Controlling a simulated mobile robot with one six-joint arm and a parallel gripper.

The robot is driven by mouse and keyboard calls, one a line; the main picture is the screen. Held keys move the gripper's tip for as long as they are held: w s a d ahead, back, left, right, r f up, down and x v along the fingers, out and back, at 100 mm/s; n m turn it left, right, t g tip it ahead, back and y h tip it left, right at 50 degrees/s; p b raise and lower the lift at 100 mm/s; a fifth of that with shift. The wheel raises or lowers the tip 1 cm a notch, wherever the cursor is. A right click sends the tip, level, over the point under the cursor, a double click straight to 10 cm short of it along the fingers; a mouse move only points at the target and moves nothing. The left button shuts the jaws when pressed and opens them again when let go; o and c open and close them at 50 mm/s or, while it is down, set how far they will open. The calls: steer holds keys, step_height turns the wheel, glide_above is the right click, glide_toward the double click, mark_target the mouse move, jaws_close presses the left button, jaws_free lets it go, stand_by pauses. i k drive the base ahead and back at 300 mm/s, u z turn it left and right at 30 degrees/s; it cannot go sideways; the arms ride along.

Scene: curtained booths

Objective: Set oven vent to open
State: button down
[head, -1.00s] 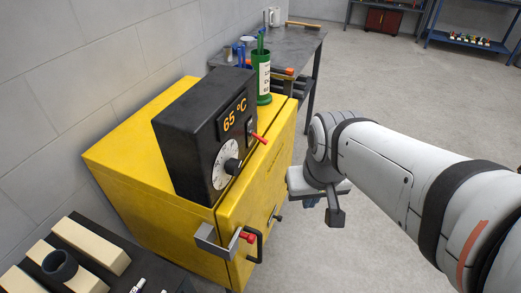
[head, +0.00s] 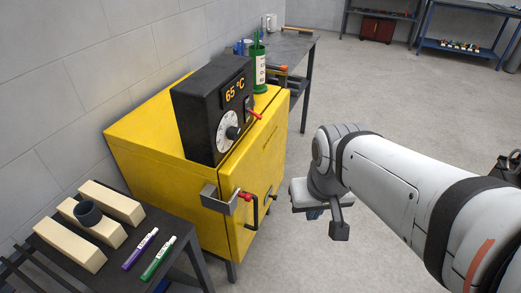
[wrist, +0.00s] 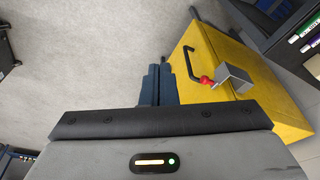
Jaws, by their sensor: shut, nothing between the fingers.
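The yellow oven (head: 165,140) stands against the wall with a black control box (head: 190,115) on top, reading 65 °C. The box has a white dial (head: 226,130) and a red-tipped lever (head: 254,114) at its right edge. A grey metal bracket (head: 215,200) with a red knob (head: 246,196) sits at the oven's front upper edge. They also show in the wrist view, bracket (wrist: 234,78) and knob (wrist: 207,81). I cannot tell which lever is the vent. My gripper (head: 315,214) is shut and empty, apart from the oven, right of its door; its fingers show in the wrist view (wrist: 156,84).
A black door handle (head: 258,213) sticks out from the oven front. A dark bench (head: 190,262) at front left holds pale blocks, a dark ring and two markers. A grey table (head: 297,50) with a green cup (head: 258,70) stands behind. Floor to the right is clear.

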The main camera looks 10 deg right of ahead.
mark_target(275, 197)
steer(key=k, duration=1.3)
steer(key=z, duration=0.25)
steer(key=i, duration=2.25)
steer(key=u, duration=1)
